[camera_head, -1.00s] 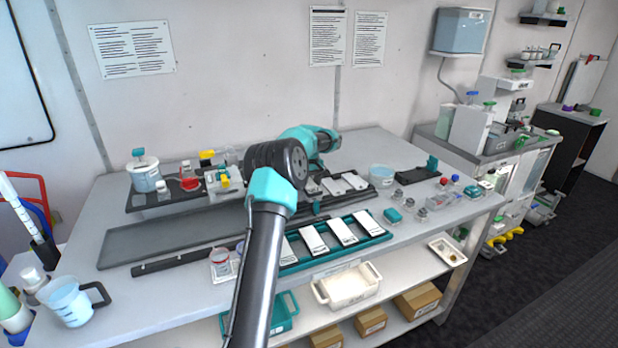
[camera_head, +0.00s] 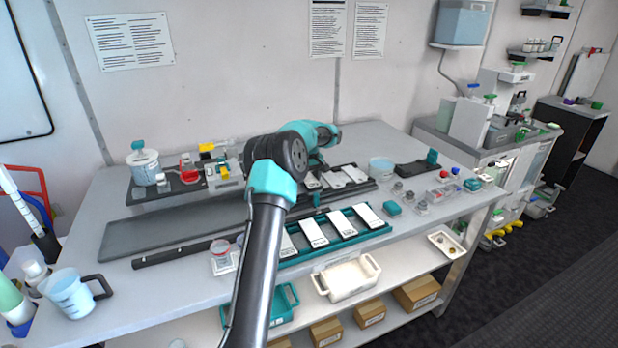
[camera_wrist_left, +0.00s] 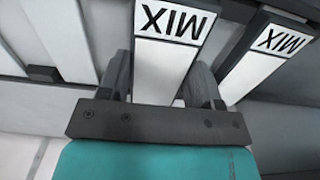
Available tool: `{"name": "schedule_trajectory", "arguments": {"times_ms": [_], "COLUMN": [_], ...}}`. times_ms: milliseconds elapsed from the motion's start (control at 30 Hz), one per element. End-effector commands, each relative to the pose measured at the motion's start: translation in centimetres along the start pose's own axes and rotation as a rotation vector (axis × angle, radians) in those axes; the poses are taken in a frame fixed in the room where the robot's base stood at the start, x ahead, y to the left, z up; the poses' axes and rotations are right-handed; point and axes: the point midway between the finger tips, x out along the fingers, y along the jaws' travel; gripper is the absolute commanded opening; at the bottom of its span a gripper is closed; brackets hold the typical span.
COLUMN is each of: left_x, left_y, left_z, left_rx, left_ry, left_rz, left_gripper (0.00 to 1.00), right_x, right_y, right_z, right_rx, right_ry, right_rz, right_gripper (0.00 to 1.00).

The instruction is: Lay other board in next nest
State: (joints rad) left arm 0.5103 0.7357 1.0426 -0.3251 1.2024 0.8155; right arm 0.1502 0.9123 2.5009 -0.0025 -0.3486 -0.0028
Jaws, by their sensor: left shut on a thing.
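My left gripper (camera_wrist_left: 162,82) is shut on a white board labelled MIX (camera_wrist_left: 160,62), with one dark finger on each side of it. A second MIX board (camera_wrist_left: 262,58) lies just to the right in the wrist view, apart from the gripper. In the head view my left gripper (camera_head: 316,168) is over the back rack, partly hidden by my arm. Pale boards (camera_head: 333,179) lie in that dark rack. The teal tray (camera_head: 385,229) in front of it holds several white boards (camera_head: 342,223) side by side. My arm hides its left end. My right gripper is out of view.
A long grey tray (camera_head: 170,226) and a dark bar (camera_head: 185,250) lie to the left. Small bottles (camera_head: 398,188) and a blue tub (camera_head: 381,166) stand to the right. A measuring jug (camera_head: 68,292) is at the front left.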

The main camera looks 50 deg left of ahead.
Motion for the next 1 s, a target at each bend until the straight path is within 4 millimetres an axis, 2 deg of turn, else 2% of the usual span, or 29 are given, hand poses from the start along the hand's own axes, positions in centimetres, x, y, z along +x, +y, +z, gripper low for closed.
{"name": "schedule_trajectory", "arguments": {"times_ms": [233,600,633,900,1000], "left_x": [0.83,0.92,0.92,0.92,0.92], "left_y": [-0.03,-0.03,-0.03,-0.03,-0.03], "left_z": [0.01,0.01,0.01,0.01,0.01], "left_rx": [0.0,0.0,0.0,0.0,0.0], "left_ry": [0.0,0.0,0.0,0.0,0.0], "left_rz": [-0.001,0.0,0.0,0.0,0.0], "left_gripper": [0.35,0.35,0.61,0.87,0.88], "right_x": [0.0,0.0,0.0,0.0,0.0], "right_y": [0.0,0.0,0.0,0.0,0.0], "right_z": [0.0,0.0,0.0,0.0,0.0], "right_rx": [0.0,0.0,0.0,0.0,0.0], "right_ry": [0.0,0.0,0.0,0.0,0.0], "right_rz": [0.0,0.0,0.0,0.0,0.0], "right_gripper": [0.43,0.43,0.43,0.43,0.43]}}
